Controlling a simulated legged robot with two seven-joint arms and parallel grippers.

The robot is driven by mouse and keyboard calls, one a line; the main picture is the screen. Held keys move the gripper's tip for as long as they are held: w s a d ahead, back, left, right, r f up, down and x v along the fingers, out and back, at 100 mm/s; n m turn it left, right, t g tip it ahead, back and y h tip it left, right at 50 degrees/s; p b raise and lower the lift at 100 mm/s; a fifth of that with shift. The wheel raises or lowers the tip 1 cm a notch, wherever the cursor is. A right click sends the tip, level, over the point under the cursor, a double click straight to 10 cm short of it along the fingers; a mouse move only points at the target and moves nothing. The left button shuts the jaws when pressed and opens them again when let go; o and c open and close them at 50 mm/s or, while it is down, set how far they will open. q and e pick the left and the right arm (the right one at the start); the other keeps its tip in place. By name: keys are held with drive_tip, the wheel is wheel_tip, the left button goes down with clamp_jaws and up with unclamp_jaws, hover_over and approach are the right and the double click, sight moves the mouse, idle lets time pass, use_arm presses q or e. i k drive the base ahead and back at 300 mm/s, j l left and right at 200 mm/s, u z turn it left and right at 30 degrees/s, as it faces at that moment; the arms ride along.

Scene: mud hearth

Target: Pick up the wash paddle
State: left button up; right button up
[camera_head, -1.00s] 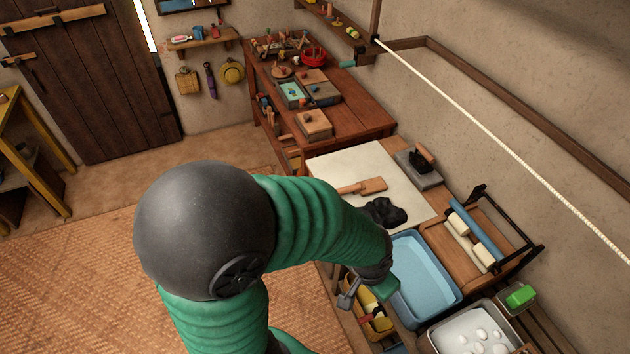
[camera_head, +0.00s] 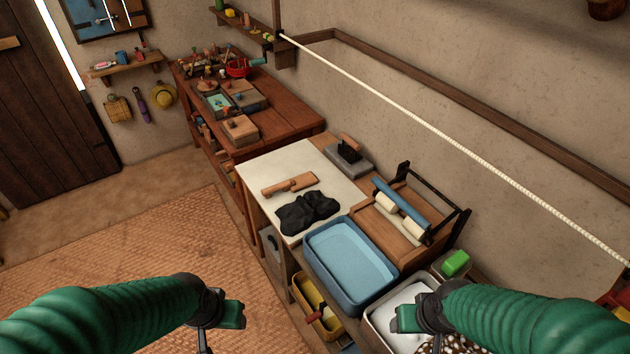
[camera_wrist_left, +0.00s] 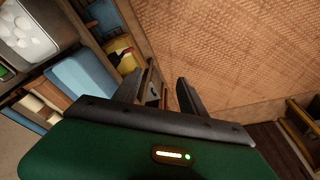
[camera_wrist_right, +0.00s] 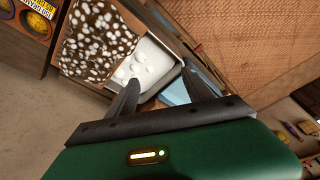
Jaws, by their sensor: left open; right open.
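The wash paddle (camera_head: 289,184) is a flat light-brown wooden bat with a short handle. It lies on the pale top of the work table (camera_head: 262,160), behind a crumpled black cloth (camera_head: 307,212). My left gripper (camera_head: 207,340) is open and empty, over the floor mat to the left of the table. In the left wrist view its two dark fingers (camera_wrist_left: 158,92) stand apart with nothing between them. My right gripper (camera_head: 398,318) is near the white basin at the lower right. Its fingers (camera_wrist_right: 163,92) are apart and empty in the right wrist view. Neither gripper touches the paddle.
A roller wringer (camera_head: 402,209) and a black iron (camera_head: 349,152) are toward the wall. A white rope (camera_head: 450,140) crosses above. The woven mat (camera_head: 150,250) is clear.

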sight(301, 182)
drive_tip(key=l+u, duration=0.15)
drive_tip(key=u, duration=0.4)
drive_tip(key=i+j+u, duration=0.2)
drive_tip(key=i+u, duration=0.15)
drive_tip(key=i, duration=0.2)
drive_tip(key=i+u, duration=0.35)
drive_tip(key=i, duration=0.2)
drive_tip(key=i+j+z, duration=0.1)
drive_tip(key=i+z, duration=0.3)
drive_tip(key=i+j+z, duration=0.35)
drive_tip(key=i, duration=0.25)
drive_tip(key=i+j+z, duration=0.4)
drive_tip(key=z, duration=0.3)
